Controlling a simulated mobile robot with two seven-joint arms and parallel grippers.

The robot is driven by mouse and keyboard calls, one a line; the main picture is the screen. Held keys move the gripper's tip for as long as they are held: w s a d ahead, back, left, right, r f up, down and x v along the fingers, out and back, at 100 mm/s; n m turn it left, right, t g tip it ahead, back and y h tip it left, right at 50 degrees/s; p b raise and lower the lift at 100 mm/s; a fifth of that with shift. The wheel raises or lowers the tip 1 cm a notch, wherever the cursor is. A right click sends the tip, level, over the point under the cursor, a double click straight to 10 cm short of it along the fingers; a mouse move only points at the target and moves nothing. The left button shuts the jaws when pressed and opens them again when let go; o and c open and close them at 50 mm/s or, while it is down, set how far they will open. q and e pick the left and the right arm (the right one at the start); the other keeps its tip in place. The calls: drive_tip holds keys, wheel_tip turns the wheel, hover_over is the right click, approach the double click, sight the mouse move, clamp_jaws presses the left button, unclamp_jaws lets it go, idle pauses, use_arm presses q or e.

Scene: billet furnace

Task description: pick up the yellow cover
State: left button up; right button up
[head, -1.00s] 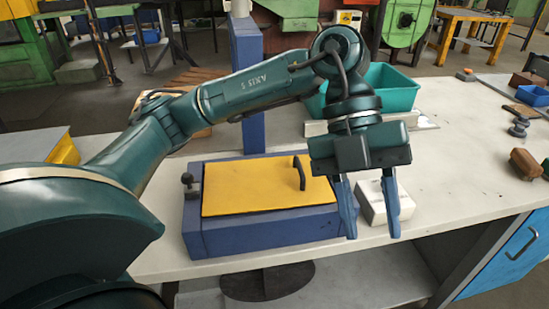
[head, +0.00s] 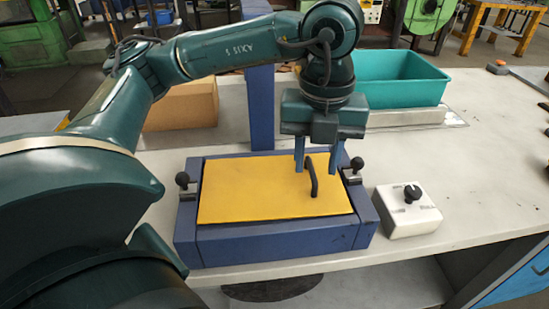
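The yellow cover (head: 255,190) is a flat plate lying on top of the blue furnace box (head: 275,240). A dark upright handle (head: 312,177) stands near its right side. My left gripper (head: 317,168) points down over the right rear part of the cover. Its two blue fingers are apart, with the handle's upper part near and between them in the picture. I cannot tell how far the fingertips are from the handle in depth. No contact is visible. My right gripper is not in view.
Black-knobbed clamps stand left (head: 184,181) and right (head: 354,170) of the cover. A white box with a black knob (head: 408,212) sits to the right. A teal bin (head: 400,80) and a cardboard-coloured block (head: 183,105) are behind.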

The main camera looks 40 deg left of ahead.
sight(315, 182)
use_arm(q)
wheel_tip(315, 182, down, 5)
drive_tip(key=shift+d+f, duration=0.1)
drive_tip(key=shift+d, duration=0.05)
drive_tip(key=shift+c, duration=0.2)
clamp_jaws()
idle(0.5)
